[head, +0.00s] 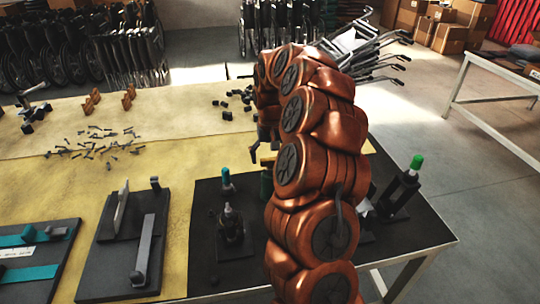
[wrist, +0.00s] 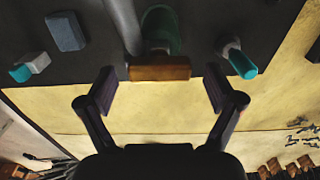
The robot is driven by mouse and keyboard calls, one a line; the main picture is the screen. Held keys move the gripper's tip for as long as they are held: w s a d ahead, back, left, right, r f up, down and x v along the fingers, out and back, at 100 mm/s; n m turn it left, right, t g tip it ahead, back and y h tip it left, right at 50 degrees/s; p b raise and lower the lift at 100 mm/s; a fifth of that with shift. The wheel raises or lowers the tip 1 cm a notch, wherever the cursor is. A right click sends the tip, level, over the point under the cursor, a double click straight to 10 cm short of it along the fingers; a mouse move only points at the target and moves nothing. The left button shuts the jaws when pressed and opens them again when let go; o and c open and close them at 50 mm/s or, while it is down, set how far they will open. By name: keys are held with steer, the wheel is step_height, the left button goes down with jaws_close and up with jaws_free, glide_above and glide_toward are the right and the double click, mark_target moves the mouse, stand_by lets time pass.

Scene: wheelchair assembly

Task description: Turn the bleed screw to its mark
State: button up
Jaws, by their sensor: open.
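My gripper (wrist: 159,82) is open, with one finger to each side of an orange-brown block (wrist: 160,68) in the wrist view. The fingers look apart from the block, and I see nothing held. The block lies across the near end of a dark green cylinder (wrist: 161,28). I cannot tell for sure which part is the bleed screw, and I see no clear mark. My arm hides most of the gripper there.
A teal-topped tool (wrist: 240,62) stands right of my gripper in the wrist view; a grey block (wrist: 66,31) lies left. In the head view, a black fixture (head: 231,232) stands left of my arm and a green-capped bottle (head: 404,187) right. Small dark parts (head: 95,142) litter the yellow tabletop.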

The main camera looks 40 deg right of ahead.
steer(key=shift+c, duration=0.2)
steer(key=c, duration=1.1)
steer(key=shift+f+n, duration=0.1)
steer(key=shift+n, duration=0.2)
steer(key=shift+n+b, duration=0.7)
steer(key=shift+n, duration=0.3)
steer(key=n+b, duration=0.1)
steer(key=n, duration=0.2)
steer(key=shift+n, duration=0.3)
steer(key=n, duration=0.3)
steer(key=shift+n, duration=2.1)
